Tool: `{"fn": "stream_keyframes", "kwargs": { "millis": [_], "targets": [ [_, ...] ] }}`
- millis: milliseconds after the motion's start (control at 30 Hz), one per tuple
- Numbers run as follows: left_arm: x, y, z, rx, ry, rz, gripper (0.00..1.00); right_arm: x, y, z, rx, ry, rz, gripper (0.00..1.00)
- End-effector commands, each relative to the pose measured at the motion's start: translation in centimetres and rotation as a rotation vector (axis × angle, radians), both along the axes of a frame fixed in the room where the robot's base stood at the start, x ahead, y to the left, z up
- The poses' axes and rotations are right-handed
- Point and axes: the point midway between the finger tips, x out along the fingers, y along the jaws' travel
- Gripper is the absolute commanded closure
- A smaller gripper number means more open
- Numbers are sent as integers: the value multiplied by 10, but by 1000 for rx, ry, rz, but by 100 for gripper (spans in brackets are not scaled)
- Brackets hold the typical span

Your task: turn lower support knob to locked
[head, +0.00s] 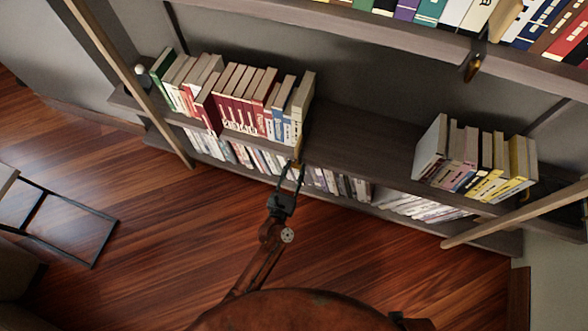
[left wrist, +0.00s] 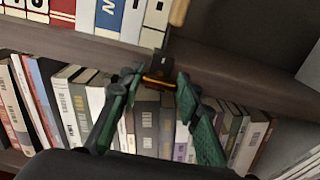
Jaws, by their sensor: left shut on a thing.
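The lower support knob (left wrist: 158,80) is a small dark piece with a brass-orange band, at the front edge of the lower shelf below a wooden post. In the left wrist view it sits between the green-padded fingers of my left gripper (left wrist: 157,84), which is shut on it. In the head view my left gripper (head: 291,170) reaches up to the knob at the shelf edge, and its fingertips mostly cover the knob. I cannot tell the knob's turn angle. My right gripper is not in view.
Red and white books (head: 240,98) stand on the shelf (head: 365,140) just left of the knob. More books (head: 340,184) fill the level below, behind my fingers. A similar brass piece (head: 472,68) hangs under the upper shelf. The wooden floor (head: 150,235) is open in front.

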Motion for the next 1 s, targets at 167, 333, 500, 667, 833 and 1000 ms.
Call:
{"fn": "stream_keyframes", "kwargs": {
  "millis": [167, 333, 500, 667, 833, 1000],
  "targets": [
    [0, 0, 0, 0, 0, 0, 86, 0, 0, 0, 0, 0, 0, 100],
    [0, 3, 0, 2, -1, 1, 93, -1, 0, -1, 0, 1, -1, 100],
    [0, 1, 0, 21, -7, 1, 93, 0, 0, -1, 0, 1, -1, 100],
    [0, -1, 0, 78, -25, -1, 93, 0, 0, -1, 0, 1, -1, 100],
    [-1, -2, 0, 189, -61, -1, 93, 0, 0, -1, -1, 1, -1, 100],
    [-1, -3, 0, 337, -109, -2, 93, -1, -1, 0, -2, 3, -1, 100]
  ]
}}
